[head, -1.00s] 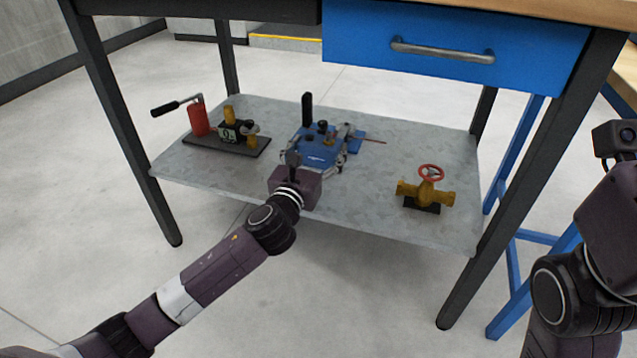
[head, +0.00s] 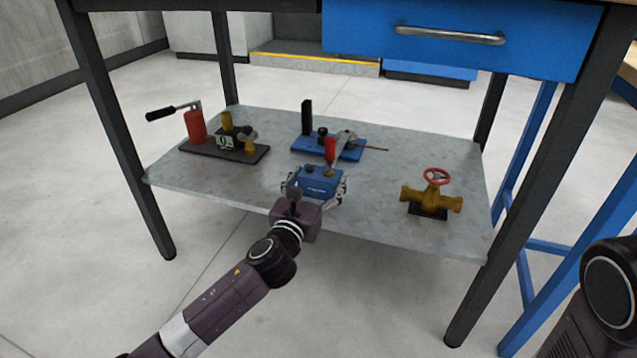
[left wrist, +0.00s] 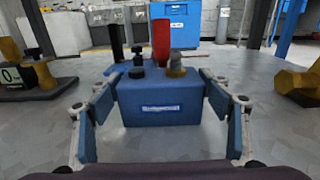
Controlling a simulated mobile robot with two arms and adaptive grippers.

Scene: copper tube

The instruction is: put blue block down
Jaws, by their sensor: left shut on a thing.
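The blue block (head: 312,182) has a small white label and knobs on top. My left gripper (head: 315,192) is shut on it, with one finger along each side. In the left wrist view, the block (left wrist: 160,108) sits upright between the fingers (left wrist: 160,112). It is over the front part of the grey shelf (head: 375,215). I cannot tell whether its underside touches the shelf. A blue fixture (head: 350,152) with a black upright stands behind it, apart from it. My right gripper is out of view.
A black plate (head: 240,152) with a red cylinder (head: 195,126) and yellow parts stands at the shelf's left. A yellow valve (head: 432,197) with a red wheel stands at the right. Bare shelf lies between block and valve. A blue drawer (head: 455,40) hangs above.

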